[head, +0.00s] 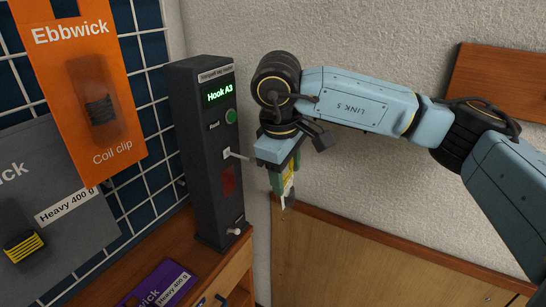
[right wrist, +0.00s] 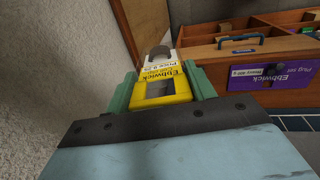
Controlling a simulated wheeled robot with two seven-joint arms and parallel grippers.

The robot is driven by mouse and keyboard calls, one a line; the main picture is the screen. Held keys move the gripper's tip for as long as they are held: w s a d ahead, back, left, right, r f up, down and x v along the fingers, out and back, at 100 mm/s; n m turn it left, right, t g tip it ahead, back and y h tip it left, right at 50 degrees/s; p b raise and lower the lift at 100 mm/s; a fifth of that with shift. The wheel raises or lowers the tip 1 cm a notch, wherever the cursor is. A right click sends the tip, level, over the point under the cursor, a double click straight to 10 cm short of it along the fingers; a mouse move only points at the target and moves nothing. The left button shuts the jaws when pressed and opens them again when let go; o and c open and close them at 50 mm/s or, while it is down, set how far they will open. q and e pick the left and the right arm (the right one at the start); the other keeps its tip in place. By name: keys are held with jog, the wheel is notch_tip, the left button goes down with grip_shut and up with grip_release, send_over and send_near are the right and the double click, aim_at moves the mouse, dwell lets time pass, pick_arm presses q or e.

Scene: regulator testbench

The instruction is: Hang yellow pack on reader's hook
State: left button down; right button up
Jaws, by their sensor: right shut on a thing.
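The yellow pack (right wrist: 164,95) is between the green fingers of my right gripper (right wrist: 163,88) in the right wrist view. Its white end, with a rounded hole, points away from the wrist. In the head view the right gripper (head: 283,180) points down, and only a small yellow and white part of the pack (head: 288,188) shows. The reader (head: 200,155) is a tall dark post with a green display reading "Hook A3" and a green button. A pale hook (head: 240,155) sticks out of its front towards the gripper. The pack is apart from the hook, to its right and lower. My left gripper is out of view.
On the left, an orange "Coil clip" pack (head: 85,80) and a grey "Heavy 400 g" pack (head: 45,200) hang before a dark grid. A purple pack (head: 160,285) is low by the wooden drawers (right wrist: 255,47). A textured wall stands behind the arm.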

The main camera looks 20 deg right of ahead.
aim_at(243, 156)
jog(key=shift+w, duration=0.2)
jog(key=shift+w+a, duration=0.1)
jog(key=shift+a, duration=0.3)
jog(key=shift+w+a+f, duration=0.1)
jog(key=shift+w+a, duration=0.65)
jog(key=shift+w, duration=0.25)
jog(key=shift+w+a+f, duration=0.1)
jog(key=shift+w+a, duration=0.7)
jog(key=shift+w, duration=0.2)
jog(key=shift+w+a+f, duration=0.1)
jog(key=shift+w+a, duration=0.65)
jog(key=shift+w, duration=0.25)
jog(key=shift+w+a+f, duration=0.1)
jog(key=shift+w+a, duration=0.05)
jog(key=shift+w+a+f+p, duration=0.1)
jog(key=shift+w+p, duration=0.1)
jog(key=shift+p, duration=0.1)
jog(key=shift+w+a+f, duration=0.1)
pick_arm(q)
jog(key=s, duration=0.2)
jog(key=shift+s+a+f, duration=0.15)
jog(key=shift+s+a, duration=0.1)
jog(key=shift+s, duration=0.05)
